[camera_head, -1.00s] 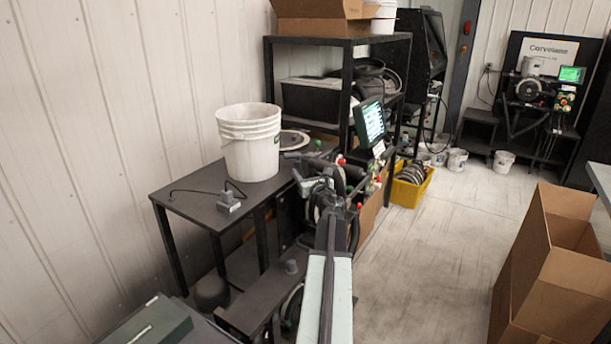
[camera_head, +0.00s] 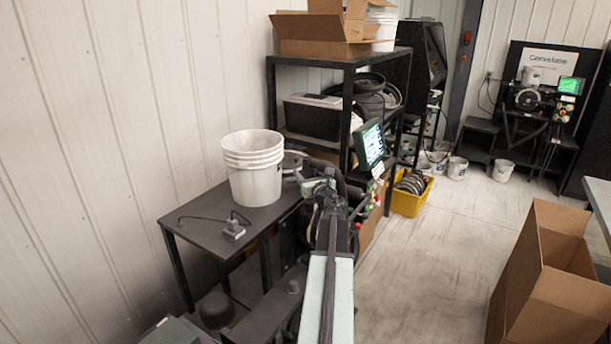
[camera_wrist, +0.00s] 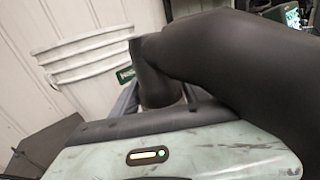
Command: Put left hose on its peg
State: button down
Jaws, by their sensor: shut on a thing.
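My gripper (camera_head: 316,184) is in the middle of the head view, at the end of my outstretched arm, in front of the seed meter machine. It is shut on a thick black hose (camera_wrist: 215,55), which fills much of the wrist view. In the head view the hose (camera_head: 341,187) shows as a dark curve just right of my gripper. In the wrist view the hose bends down between the fingers (camera_wrist: 160,105). The peg cannot be made out; my arm and the hose cover much of the machine.
A white bucket (camera_head: 253,178) stands on the black side table (camera_head: 200,212), left of my gripper. A green-lit screen (camera_head: 371,146) stands just behind and right. A yellow bin (camera_head: 408,204) and open cardboard box (camera_head: 535,285) are on the floor at right, with clear floor between.

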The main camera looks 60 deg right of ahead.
aim_at(307, 161)
jog(key=shift+r+p, duration=2.15)
jog(key=shift+r, duration=0.25)
jog(key=shift+f, duration=0.1)
